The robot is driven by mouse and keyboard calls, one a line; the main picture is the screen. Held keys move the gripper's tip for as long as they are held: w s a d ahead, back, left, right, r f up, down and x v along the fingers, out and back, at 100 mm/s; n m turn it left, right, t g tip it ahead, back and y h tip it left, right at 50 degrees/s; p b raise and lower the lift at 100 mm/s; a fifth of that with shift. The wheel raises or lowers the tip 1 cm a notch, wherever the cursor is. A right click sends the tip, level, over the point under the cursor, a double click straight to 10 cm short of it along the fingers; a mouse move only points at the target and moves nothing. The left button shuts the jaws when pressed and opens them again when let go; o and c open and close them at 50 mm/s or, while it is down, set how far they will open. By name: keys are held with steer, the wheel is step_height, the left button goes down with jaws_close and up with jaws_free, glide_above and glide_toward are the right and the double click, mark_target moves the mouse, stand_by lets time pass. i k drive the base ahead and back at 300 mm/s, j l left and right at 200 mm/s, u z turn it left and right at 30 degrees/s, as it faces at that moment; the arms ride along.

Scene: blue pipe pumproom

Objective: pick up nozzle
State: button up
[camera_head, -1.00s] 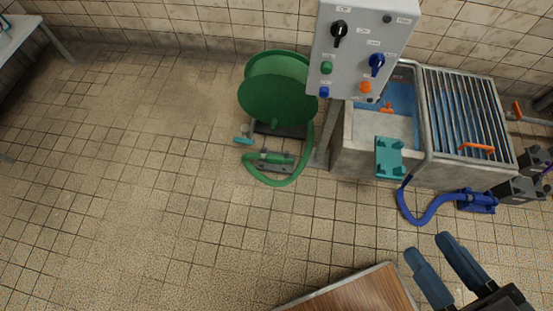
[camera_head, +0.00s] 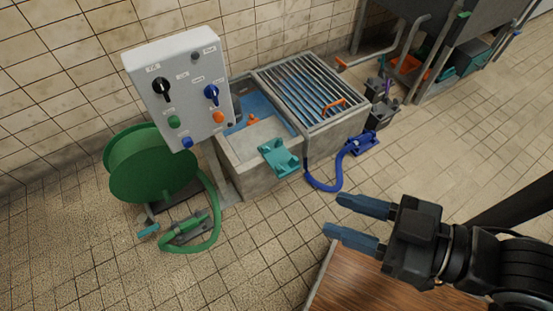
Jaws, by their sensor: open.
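A green nozzle (camera_head: 190,228) at the end of a green hose lies in a grey cradle on the floor, in front of the green hose reel (camera_head: 150,165). A blue hose (camera_head: 325,183) ends in a blue fitting (camera_head: 362,143) on the floor to the right of the basin. I cannot tell which of these two the task means. My gripper (camera_head: 333,215) is open and empty at the lower right, its blue fingers pointing left.
A grey control panel (camera_head: 182,80) stands before the concrete basin (camera_head: 262,150), which has a grating and a teal bracket (camera_head: 280,157). A wooden top (camera_head: 350,285) lies below my gripper. The tiled floor at the lower left is clear.

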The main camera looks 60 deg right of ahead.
mark_target(188, 226)
steer(key=i+j+z, duration=0.15)
steer(key=z, duration=0.35)
steer(key=j+z, duration=0.25)
steer(key=z, duration=0.25)
steer(key=i+j+z, duration=0.3)
steer(key=j, duration=0.9)
steer(key=j+z, duration=0.35)
steer(key=j, duration=1.75)
steer(key=k+j, duration=0.1)
steer(key=j, duration=0.8)
